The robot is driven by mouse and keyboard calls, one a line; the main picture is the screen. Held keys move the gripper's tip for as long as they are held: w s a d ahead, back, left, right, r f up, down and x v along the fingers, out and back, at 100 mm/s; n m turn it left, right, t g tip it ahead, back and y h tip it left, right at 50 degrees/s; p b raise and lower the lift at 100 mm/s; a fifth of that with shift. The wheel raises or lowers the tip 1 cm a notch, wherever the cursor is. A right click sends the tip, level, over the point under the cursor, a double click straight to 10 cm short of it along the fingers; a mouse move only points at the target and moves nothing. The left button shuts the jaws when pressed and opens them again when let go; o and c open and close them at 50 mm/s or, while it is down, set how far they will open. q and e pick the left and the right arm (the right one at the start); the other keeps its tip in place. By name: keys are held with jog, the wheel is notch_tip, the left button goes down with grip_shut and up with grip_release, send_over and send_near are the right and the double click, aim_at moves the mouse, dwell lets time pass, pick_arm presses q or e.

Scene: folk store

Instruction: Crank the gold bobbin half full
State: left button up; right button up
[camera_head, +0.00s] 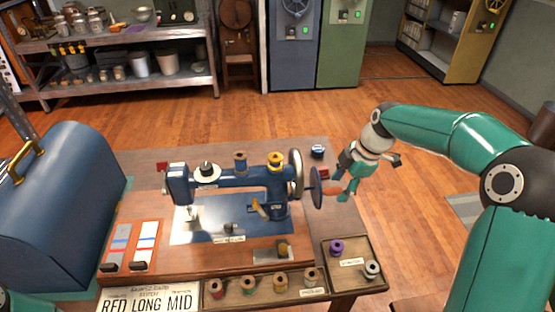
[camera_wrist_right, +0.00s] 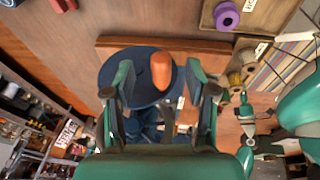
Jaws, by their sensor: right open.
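A blue sewing machine (camera_head: 230,178) stands on a wooden base on the table. At its right end are a pale handwheel (camera_head: 297,174) and a dark crank disc (camera_head: 316,187) with an orange handle (camera_head: 332,191). My right gripper (camera_head: 346,191) is open at the handle. In the right wrist view the orange handle (camera_wrist_right: 161,70) stands between its spread fingers, apparently untouched. My left gripper is out of view.
A tray (camera_head: 352,275) holds purple and grey spools at the front right. Several spools lie in a front tray (camera_head: 235,293). A sign (camera_head: 147,299) reads "RED LONG MID". A blue domed case (camera_head: 62,200) stands at the left. Floor is clear beyond the table.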

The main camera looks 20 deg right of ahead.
jog(key=p+v, duration=0.4)
jog(key=v, duration=0.4)
jog(key=shift+p, duration=0.4)
dwell(0.4)
